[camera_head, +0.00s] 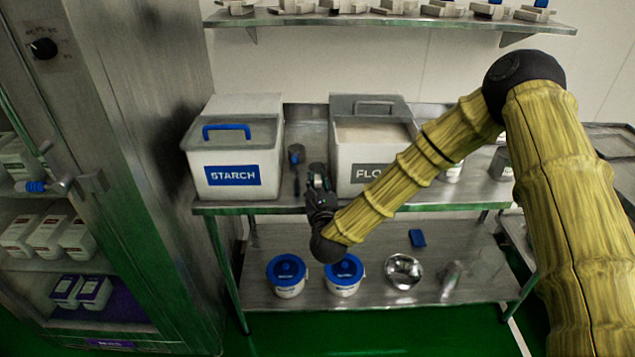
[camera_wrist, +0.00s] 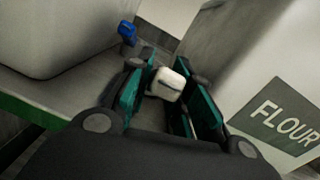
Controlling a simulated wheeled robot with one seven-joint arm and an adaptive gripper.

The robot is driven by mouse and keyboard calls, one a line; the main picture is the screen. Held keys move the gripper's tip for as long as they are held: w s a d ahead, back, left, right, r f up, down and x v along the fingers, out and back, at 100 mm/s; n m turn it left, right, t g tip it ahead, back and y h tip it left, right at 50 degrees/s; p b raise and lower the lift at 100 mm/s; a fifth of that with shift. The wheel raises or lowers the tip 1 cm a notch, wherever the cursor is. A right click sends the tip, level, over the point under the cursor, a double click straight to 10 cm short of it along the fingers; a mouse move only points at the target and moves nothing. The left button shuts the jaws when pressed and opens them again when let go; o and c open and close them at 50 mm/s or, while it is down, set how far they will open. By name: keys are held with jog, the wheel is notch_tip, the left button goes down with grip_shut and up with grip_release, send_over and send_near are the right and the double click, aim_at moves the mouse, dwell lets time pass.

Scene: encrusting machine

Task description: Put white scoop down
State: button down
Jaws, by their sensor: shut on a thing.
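My gripper (camera_head: 318,182) is in front of the steel table, between the starch bin and the flour bin. In the wrist view its two green-padded fingers (camera_wrist: 162,98) are closed around a white piece, the white scoop (camera_wrist: 168,84), whose end shows between them. The rest of the scoop is hidden by the fingers, and I cannot make it out in the head view. I cannot tell whether it touches the table top (camera_head: 290,203).
The starch bin (camera_head: 233,158) is on the left and the flour bin (camera_head: 350,150) on the right. A blue-ended scoop (camera_head: 296,150) lies in the gap between them, also visible in the wrist view (camera_wrist: 127,32). Blue-lidded tubs (camera_head: 287,290) and a metal bowl (camera_head: 403,285) stand on the lower shelf.

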jog(key=shift+f, duration=0.15)
jog(key=c, duration=1.3)
grip_release()
jog(key=shift+r, duration=0.2)
jog(key=s+b, duration=0.2)
jog(key=s, duration=1)
jog(key=shift+d+f+b, duration=0.2)
jog(key=shift+d+b, duration=0.1)
jog(key=shift+d, duration=0.15)
